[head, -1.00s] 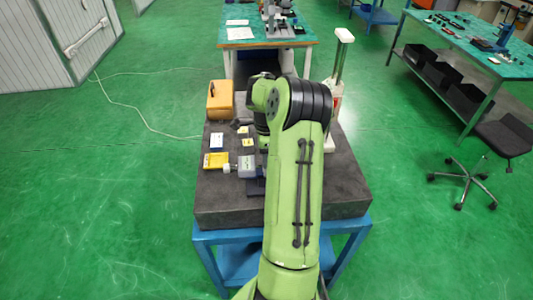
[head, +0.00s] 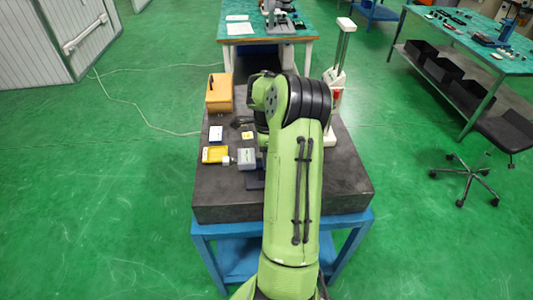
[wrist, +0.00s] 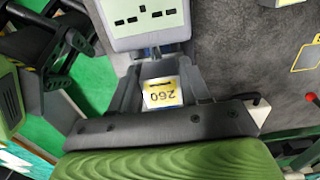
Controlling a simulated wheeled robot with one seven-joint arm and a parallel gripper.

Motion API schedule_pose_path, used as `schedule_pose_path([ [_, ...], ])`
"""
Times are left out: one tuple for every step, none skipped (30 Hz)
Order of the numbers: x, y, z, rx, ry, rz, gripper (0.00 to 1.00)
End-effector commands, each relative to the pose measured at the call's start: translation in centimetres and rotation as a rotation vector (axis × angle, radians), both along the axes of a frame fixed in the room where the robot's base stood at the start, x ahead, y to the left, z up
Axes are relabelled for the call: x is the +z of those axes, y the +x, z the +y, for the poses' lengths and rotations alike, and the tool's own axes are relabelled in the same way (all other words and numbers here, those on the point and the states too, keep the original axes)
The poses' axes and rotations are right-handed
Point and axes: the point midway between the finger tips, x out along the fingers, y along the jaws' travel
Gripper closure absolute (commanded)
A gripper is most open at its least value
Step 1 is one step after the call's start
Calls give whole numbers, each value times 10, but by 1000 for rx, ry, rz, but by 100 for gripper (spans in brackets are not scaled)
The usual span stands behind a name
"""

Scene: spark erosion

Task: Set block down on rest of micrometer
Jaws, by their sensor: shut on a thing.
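In the wrist view, my gripper (wrist: 158,72) points up the picture, its two grey fingers close together. Between them shows a small piece with a yellow-and-white label (wrist: 163,94), its print upside down; I take it for the block. The pale grey unit with black slots (wrist: 145,22), seemingly part of the micrometer, lies just beyond the fingertips. Whether block and rest touch cannot be told. In the head view, a grey unit (head: 247,158) on the dark slab seems to be the same one, just left of my arm.
The dark slab (head: 340,192) is bare at right. A yellow box (head: 215,154), an orange case (head: 219,92) and small cards (head: 247,134) lie left of my arm. A tall white stand (head: 337,85) rises behind it at right.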

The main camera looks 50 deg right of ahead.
Motion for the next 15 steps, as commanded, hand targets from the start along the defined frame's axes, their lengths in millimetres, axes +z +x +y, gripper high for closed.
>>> schedule_pose_path([
  [-1,0,0,0,-1,-1,95],
  [-1,0,0,0,-1,-1,50],
  [0,0,0,0,-1,-1,44],
  [0,0,0,0,-1,-1,40],
  [0,0,0,0,-1,-1,35],
  [0,0,0,0,0,0,29],
  [0,0,0,0,0,0,24],
  [0,0,0,0,0,0,24],
  [0,0,0,0,0,0,24],
  [0,0,0,0,0,0,24],
  [0,0,0,0,0,0,24],
  [0,0,0,0,0,0,24],
  [0,0,0,0,0,0,24],
  [0,0,0,0,1,1,24],
  [0,0,0,0,0,0,24],
])
